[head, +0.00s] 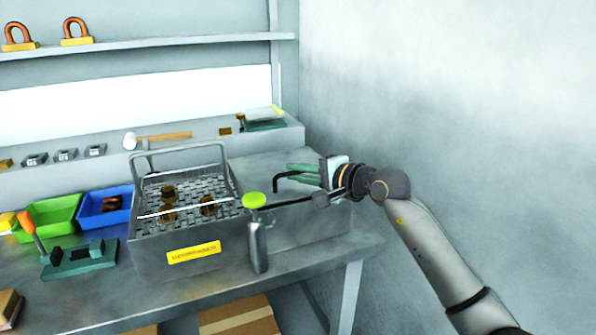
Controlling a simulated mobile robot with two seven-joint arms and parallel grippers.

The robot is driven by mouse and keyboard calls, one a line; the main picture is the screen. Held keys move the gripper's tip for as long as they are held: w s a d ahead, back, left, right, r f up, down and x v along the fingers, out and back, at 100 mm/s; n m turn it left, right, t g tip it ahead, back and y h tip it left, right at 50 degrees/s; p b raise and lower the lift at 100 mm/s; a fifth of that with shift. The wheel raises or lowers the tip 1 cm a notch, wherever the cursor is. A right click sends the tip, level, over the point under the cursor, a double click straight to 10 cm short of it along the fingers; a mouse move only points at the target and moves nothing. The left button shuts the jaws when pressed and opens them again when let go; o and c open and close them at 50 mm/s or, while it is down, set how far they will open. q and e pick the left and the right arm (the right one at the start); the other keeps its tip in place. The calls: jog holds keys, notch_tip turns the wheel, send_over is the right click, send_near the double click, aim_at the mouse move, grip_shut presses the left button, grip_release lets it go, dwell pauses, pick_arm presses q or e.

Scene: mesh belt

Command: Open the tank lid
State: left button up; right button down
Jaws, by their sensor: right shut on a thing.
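The tank (150,252) is a grey metal box with a yellow label, at the middle left of the bench in the head view. Its top shows a mesh basket with a raised handle and several brown round parts. No separate lid can be made out clearly. My right gripper (308,182) is to the right of the tank, above the grey block beside it. It is shut on what looks like a dark bent handle (287,176); its fingers hide much of this, and what the handle joins is unclear. My left gripper is out of view.
A bottle with a green top (256,240) stands at the tank's front right corner. Green (50,215) and blue (90,212) bins are left of the tank. A hammer (160,138) lies on the ledge behind. A wall bounds the right.

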jog(key=shift+g+h, duration=0.4)
jog(key=shift+g, duration=0.2)
jog(key=r+p, duration=0.2)
jog(key=w+r+p, duration=0.1)
jog(key=r+p, duration=0.1)
jog(key=shift+w+a+r, duration=0.1)
jog(key=shift+r, duration=0.3)
pick_arm(q)
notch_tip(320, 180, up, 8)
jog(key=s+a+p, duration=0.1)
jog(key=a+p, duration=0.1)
jog(key=p, duration=0.4)
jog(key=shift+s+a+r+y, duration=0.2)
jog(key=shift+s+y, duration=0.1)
pick_arm(e)
jog(key=w+a+r+m+g, duration=0.1)
jog(key=w+r, duration=0.3)
jog(key=r, duration=0.2)
jog(key=shift+w+a+r+g+h, duration=0.15)
jog(key=shift+w+a+g+h, duration=0.15)
jog(key=shift+h, duration=0.1)
jog(key=c, duration=1.2)
grip_release()
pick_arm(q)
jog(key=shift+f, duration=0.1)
pick_arm(e)
jog(key=shift+d, duration=0.1)
